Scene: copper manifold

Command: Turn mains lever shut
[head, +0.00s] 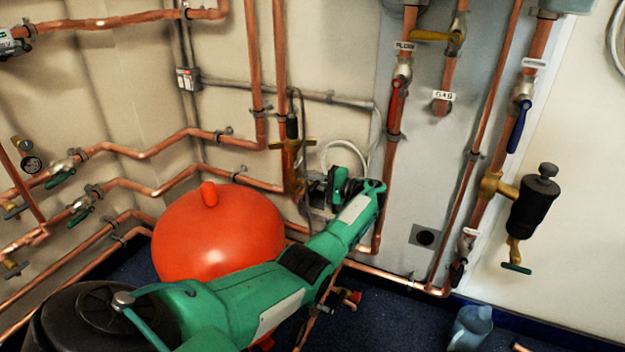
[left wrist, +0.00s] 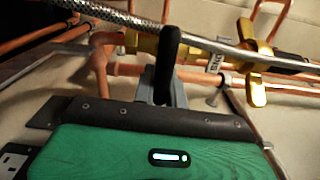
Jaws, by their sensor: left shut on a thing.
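My left gripper (head: 314,192) reaches from the lower left to the copper pipework low on the back wall. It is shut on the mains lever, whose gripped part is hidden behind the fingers. In the left wrist view the dark fingers (left wrist: 168,65) stand closed in front of a brass fitting (left wrist: 143,42) on a copper pipe. In the head view a brass valve (head: 292,145) with a black top stands just above and left of the gripper. How far the lever is turned cannot be told. My right gripper is not in view.
A red tank (head: 215,235) stands under and beside my left arm. A braided hose (left wrist: 215,48) and a brass handle (left wrist: 258,90) are close to the fingers. A red lever (head: 396,103), a blue lever (head: 519,126) and a black pump-like unit (head: 533,207) are to the right.

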